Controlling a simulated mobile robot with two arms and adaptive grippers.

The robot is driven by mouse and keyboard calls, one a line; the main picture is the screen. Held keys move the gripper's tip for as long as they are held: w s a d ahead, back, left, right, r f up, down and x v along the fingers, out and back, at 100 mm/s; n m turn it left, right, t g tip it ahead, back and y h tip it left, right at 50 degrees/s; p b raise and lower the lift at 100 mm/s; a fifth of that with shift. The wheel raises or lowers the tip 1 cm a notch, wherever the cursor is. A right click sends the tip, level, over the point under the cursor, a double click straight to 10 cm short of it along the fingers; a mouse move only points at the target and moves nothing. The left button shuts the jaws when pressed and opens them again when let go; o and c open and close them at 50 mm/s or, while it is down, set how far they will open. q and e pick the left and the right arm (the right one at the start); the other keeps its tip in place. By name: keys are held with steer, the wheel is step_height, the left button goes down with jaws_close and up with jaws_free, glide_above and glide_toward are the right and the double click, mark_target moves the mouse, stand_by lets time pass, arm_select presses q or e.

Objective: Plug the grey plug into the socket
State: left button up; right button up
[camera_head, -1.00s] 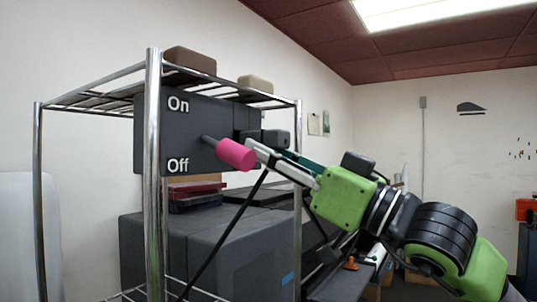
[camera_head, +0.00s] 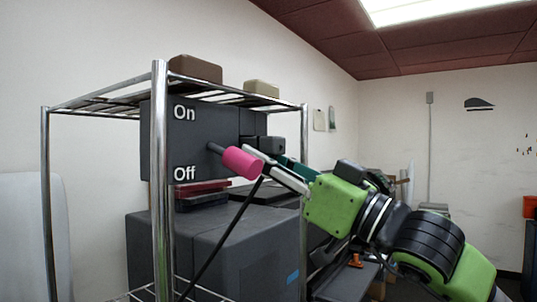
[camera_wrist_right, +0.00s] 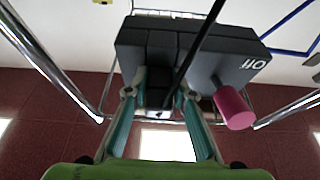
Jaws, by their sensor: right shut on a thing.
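My right gripper (camera_head: 268,166) comes in from the right, its fingers beside the right part of a dark On/Off box. In the right wrist view my right gripper (camera_wrist_right: 160,95) is shut on the dark grey plug (camera_wrist_right: 157,92), close against the box. A black cable (camera_head: 222,235) hangs from the gripper area in the head view. The fingers largely hide the plug there. A small dark block (camera_head: 268,143) projects at the box's right side; whether it is the socket I cannot tell. The contact between plug and socket is hidden. My left gripper is not in view.
The On/Off box (camera_head: 195,130) sits in a chrome wire rack (camera_head: 160,190). Its lever with a pink handle (camera_head: 241,163) points toward my fingers. Large dark cases (camera_head: 215,245) stand below. Two small blocks lie on top.

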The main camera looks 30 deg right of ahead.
steer(key=shift+w+a, duration=0.1)
steer(key=o, duration=1.2)
steer(key=shift+f, duration=0.1)
steer(key=v, duration=1.2)
